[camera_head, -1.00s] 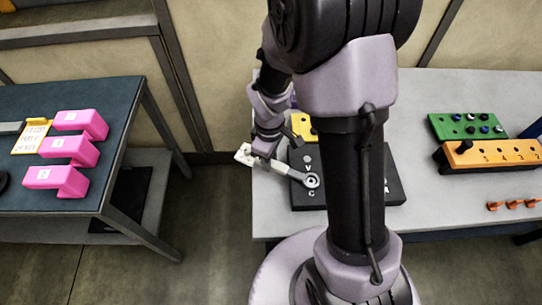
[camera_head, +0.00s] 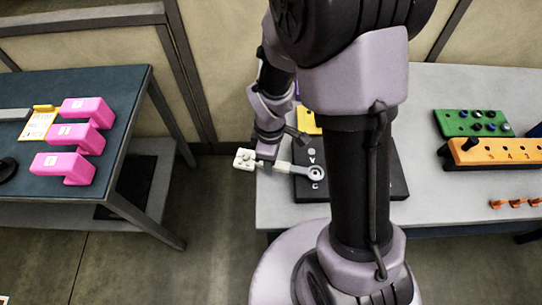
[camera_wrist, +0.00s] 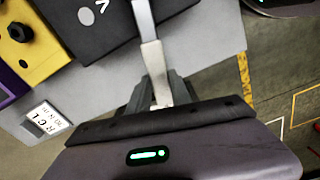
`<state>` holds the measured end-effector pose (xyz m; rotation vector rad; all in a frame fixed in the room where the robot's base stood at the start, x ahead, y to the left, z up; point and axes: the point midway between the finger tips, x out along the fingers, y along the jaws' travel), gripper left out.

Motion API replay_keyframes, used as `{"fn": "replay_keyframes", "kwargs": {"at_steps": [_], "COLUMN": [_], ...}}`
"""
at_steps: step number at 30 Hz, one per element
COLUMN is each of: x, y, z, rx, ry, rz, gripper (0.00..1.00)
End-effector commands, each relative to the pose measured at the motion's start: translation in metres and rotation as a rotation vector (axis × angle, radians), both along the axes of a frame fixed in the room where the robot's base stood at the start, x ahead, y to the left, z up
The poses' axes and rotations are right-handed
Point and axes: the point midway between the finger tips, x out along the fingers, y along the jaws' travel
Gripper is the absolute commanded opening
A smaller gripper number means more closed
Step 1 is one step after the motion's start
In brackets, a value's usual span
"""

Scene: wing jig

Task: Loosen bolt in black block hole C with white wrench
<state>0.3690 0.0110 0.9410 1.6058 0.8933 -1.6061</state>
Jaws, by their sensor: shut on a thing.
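The white wrench (camera_head: 281,166) lies nearly level over the left part of the black block (camera_head: 398,175), its ring end around hole C (camera_head: 316,174). The letter C shows just below the ring. The bolt is too small to make out inside the ring. In the wrist view my gripper (camera_wrist: 157,92) grips the pale wrench shaft (camera_wrist: 153,60), which runs up over the black block (camera_wrist: 95,30); the ring is out of frame there.
My arm hides the middle of the black block in the head view. A yellow block (camera_head: 308,121) stands behind it. A green block (camera_head: 473,123) and an orange block (camera_head: 495,153) stand to the right. Pink blocks (camera_head: 88,110) lie on the separate left table (camera_head: 125,100).

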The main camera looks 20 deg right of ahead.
Motion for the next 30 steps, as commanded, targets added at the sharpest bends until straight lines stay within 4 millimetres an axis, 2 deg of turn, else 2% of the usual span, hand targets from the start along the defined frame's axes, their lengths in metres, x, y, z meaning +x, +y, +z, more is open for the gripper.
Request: {"fn": "replay_keyframes", "kwargs": {"at_steps": [7,16,30], "x": [-0.014,-0.013,-0.013], "y": [0.008,0.008,0.008], "z": [0.003,0.005,0.067], "rx": [0.000,0.000,0.000], "ry": [-0.001,-0.001,-0.002], "rz": [0.128,0.127,0.128], "gripper": [0.00,0.00,0.00]}}
